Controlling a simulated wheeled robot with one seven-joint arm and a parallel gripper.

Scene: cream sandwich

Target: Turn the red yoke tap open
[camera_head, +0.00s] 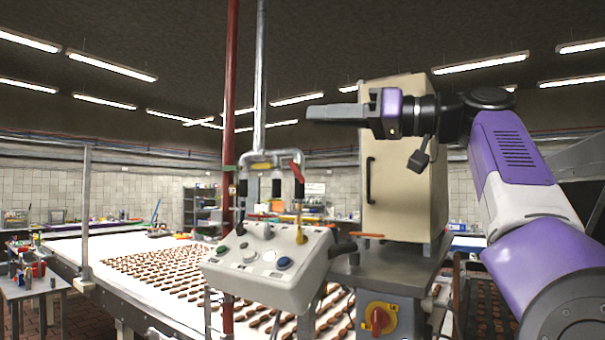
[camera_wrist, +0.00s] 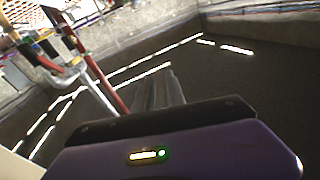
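The red yoke tap (camera_head: 297,172) shows as a red handle at the right end of the grey pipe manifold (camera_head: 268,157) in the head view. It stands above the control box, tilted. The wrist view shows a small red piece, likely the same handle (camera_wrist: 46,63), at the upper left by the pipes. My gripper (camera_head: 312,113) is above and slightly right of the tap in the head view, apart from it, with its grey fingers pointing left. The fingers (camera_wrist: 165,85) look close together in the wrist view, with nothing between them.
A grey control box (camera_head: 270,268) with buttons stands below the manifold. A tall red pipe (camera_head: 230,100) and a grey pipe (camera_head: 259,75) rise beside it. A cream cabinet (camera_head: 405,195) stands behind my gripper. A white conveyor (camera_head: 75,262) carries many brown pieces.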

